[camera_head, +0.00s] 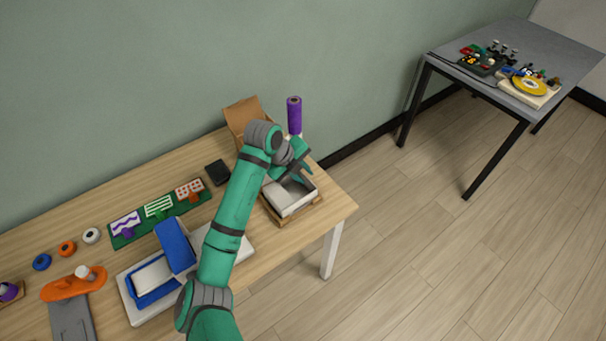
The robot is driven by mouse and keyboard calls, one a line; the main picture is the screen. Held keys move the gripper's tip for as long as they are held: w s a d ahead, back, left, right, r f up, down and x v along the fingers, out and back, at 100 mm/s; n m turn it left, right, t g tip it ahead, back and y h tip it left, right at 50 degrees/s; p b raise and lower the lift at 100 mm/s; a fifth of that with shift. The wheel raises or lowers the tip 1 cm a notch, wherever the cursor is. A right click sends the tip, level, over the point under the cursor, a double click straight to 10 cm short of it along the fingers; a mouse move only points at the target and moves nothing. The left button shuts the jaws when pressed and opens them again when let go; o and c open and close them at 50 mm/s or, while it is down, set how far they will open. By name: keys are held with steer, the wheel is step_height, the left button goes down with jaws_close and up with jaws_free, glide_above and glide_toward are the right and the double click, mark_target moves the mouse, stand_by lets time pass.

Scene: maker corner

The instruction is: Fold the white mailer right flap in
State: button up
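The white mailer (296,206) sits near the right end of the wooden table (334,203), on a light wooden base. Its front side faces me and its inside looks grey and shaded. My green arm covers its left and back parts, so I cannot make out each flap. My gripper (305,174) is over the back right part of the mailer, with dark fingers pointing down. It is too small to tell whether the fingers are apart or touching the mailer.
A brown open box (243,112) and a purple roll (294,114) stand behind the mailer.

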steer(key=shift+w+d+f, duration=0.1)
steer(key=shift+f, duration=0.2)
steer(key=shift+d+f, duration=0.1)
steer(key=shift+d, duration=0.1)
jaws_close()
steer(key=shift+a, duration=0.1)
